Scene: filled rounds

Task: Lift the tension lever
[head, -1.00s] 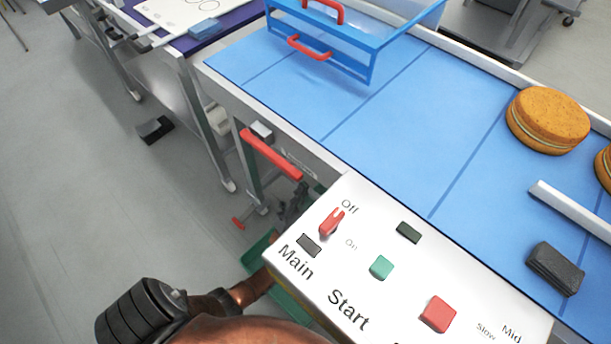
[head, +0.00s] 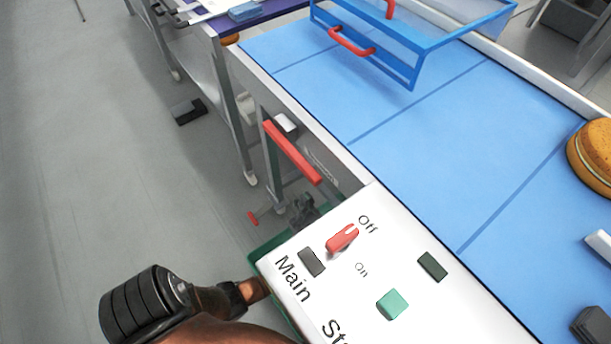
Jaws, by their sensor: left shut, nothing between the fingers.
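The tension lever appears to be the long red bar (head: 292,152) on the side of the conveyor frame, sloping down to the right. My left arm comes in from the bottom left and passes behind the control panel's corner. My left gripper (head: 303,211) shows as a small dark shape just below the lever's lower end, partly hidden by the panel. It is shut and empty. It looks apart from the lever, but contact is hard to judge. My right gripper is out of view.
The white control panel (head: 400,325) with a red Off/On switch (head: 342,238) and green button (head: 392,304) stands in front. A blue guard (head: 415,45) with red handles sits over the blue belt (head: 400,130). A green edge (head: 268,248) lies below. A cake (head: 592,155) is at right.

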